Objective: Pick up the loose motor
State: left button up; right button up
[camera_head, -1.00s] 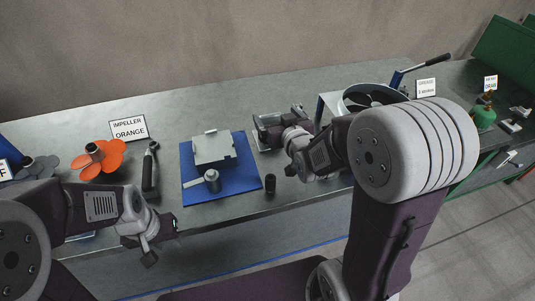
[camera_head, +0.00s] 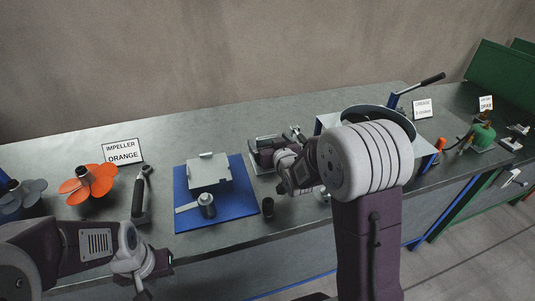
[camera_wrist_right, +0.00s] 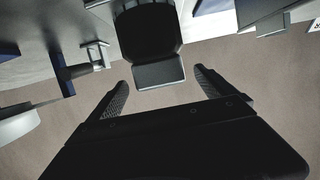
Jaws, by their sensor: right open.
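My right gripper (camera_head: 272,152) is over the bench, right of the blue mat, beside a grey metal fixture (camera_head: 262,168) that it partly hides. In the right wrist view its two fingers (camera_wrist_right: 163,90) are apart, with nothing clamped. A dark rounded body with a grey block face (camera_wrist_right: 158,74) shows beyond and between the fingertips. A grey cylinder with a dark top (camera_head: 207,206) stands on the blue mat. I cannot tell which is the loose motor. My left gripper (camera_head: 150,272) is low at the bench front; its fingers are unclear.
The blue mat (camera_head: 238,205) carries a grey plate-like part (camera_head: 208,172). An orange impeller (camera_head: 88,184), a dark-handled tool (camera_head: 139,200) and a sign (camera_head: 123,151) are at left.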

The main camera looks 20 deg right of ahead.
jog(key=x, duration=0.2)
jog(key=shift+w+d+f, duration=0.1)
jog(key=shift+w+f, duration=0.05)
jog(key=shift+w, duration=0.1)
jog(key=shift+s, duration=0.1)
jog(key=c, duration=1.8)
jog(key=shift+r, duration=0.3)
grip_shut()
notch_tip(320, 180, up, 10)
jog(key=shift+f+p, duration=0.1)
jog(key=shift+p, duration=0.9)
